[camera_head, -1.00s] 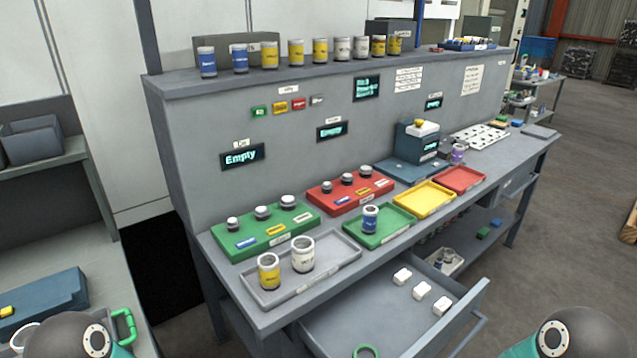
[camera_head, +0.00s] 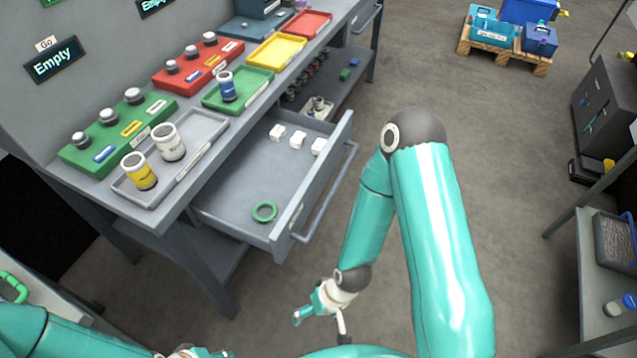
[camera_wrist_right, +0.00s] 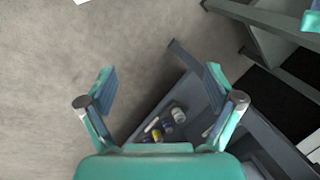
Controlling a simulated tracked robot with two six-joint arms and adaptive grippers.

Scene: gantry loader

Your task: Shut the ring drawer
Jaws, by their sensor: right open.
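The ring drawer (camera_head: 235,205) is pulled out from under the grey bench. A green ring (camera_head: 264,212) lies in its near part and several white blocks (camera_head: 297,139) lie in its far part. The drawer's bar handle (camera_head: 333,192) runs along its front. My right gripper (camera_head: 320,326) is open and empty, low in front of the drawer and apart from the handle. Its two fingers are spread in the right wrist view (camera_wrist_right: 160,84). My left gripper (camera_head: 195,352) shows only in part at the bottom edge; its fingers are hidden.
On the bench top, a grey tray (camera_head: 205,152) holds a yellow and a white can. A green tray (camera_head: 245,103) holds a blue can. Open floor (camera_head: 375,90) lies right of the drawer. A shelf unit (camera_head: 590,235) stands at the far right.

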